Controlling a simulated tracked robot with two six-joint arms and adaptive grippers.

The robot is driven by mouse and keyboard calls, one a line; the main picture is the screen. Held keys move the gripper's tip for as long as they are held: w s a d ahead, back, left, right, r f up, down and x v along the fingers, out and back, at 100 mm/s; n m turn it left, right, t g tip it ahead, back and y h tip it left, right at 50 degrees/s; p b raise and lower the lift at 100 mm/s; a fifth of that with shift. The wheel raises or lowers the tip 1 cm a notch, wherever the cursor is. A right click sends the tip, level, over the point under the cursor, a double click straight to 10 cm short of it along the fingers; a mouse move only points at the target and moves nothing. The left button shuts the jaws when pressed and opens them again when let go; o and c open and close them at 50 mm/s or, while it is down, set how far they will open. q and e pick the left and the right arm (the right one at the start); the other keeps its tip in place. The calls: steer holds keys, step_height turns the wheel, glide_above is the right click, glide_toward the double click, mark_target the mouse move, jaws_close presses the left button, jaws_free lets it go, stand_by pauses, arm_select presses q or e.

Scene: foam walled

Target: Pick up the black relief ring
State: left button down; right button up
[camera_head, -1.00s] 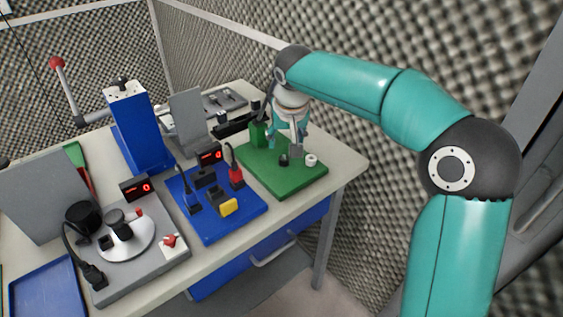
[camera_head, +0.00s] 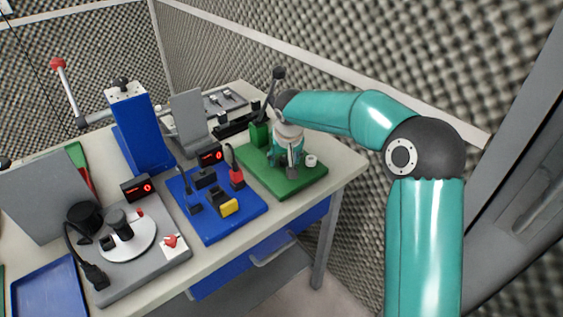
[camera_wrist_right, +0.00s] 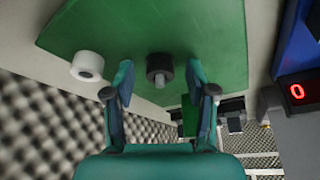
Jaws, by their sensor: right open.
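The black relief ring (camera_wrist_right: 160,66) sits on the green board (camera_wrist_right: 210,28) in the right wrist view, around or against a small grey peg; I cannot tell exactly how it sits. My right gripper (camera_wrist_right: 160,82) is open, with one finger on each side of the ring and a gap to both. In the head view my right gripper (camera_head: 292,168) points down over the green board (camera_head: 310,185) and hides the black ring. A white ring (camera_wrist_right: 88,65) lies beside it, outside the fingers; it also shows in the head view (camera_head: 310,161). My left gripper is not in view.
A blue board (camera_head: 235,222) with plugs and a red display stands left of the green board. A green block with a dark lever (camera_head: 259,134) stands behind the gripper. The table's right edge and the foam wall (camera_head: 420,220) are close by.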

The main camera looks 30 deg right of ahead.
steer(key=c, duration=0.9)
steer(key=shift+r, duration=0.1)
